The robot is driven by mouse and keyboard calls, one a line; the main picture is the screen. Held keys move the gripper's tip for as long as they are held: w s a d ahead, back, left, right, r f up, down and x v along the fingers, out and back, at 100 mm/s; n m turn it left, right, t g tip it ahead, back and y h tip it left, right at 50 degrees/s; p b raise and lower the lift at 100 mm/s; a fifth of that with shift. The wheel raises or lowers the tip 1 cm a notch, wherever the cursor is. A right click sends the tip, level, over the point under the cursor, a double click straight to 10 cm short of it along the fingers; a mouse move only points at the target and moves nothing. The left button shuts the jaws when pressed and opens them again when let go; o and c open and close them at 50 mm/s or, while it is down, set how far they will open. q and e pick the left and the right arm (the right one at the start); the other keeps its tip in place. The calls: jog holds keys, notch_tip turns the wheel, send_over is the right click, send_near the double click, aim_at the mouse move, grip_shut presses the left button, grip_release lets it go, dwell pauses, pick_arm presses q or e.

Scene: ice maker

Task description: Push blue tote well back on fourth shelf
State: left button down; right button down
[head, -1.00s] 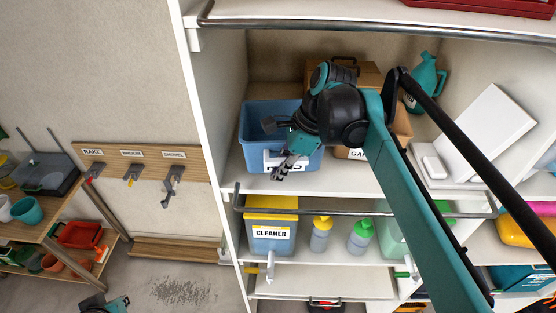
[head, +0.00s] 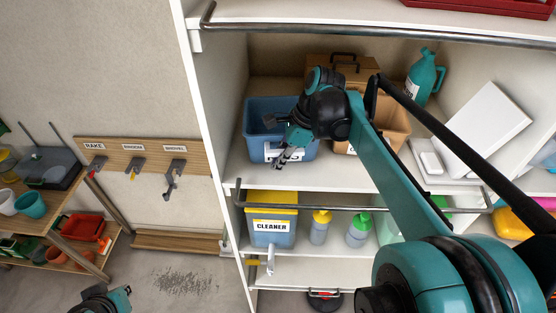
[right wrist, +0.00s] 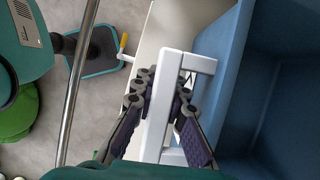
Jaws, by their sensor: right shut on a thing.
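The blue tote (head: 254,118) stands on the wide shelf at the left end, close to the upright side panel in the head view. It has a white frame with a label on its front; the lettering is mostly covered. My right gripper (head: 284,158) is at the tote's front. In the right wrist view, the fingers of my right gripper (right wrist: 165,95) are closed around a bar of the white frame (right wrist: 197,62), with the blue tote wall (right wrist: 228,75) beside it. The tote looks empty in the part I see.
Brown boxes (head: 392,118) stand right of the tote, partly behind my arm. A teal jug (head: 425,78) and white panels (head: 484,125) are farther right. Bare shelf lies before the tote.

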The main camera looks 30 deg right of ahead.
jog(key=shift+f, duration=0.25)
jog(key=c, duration=1.5)
grip_release()
jog(key=shift+w, duration=0.1)
jog(key=shift+c, duration=0.2)
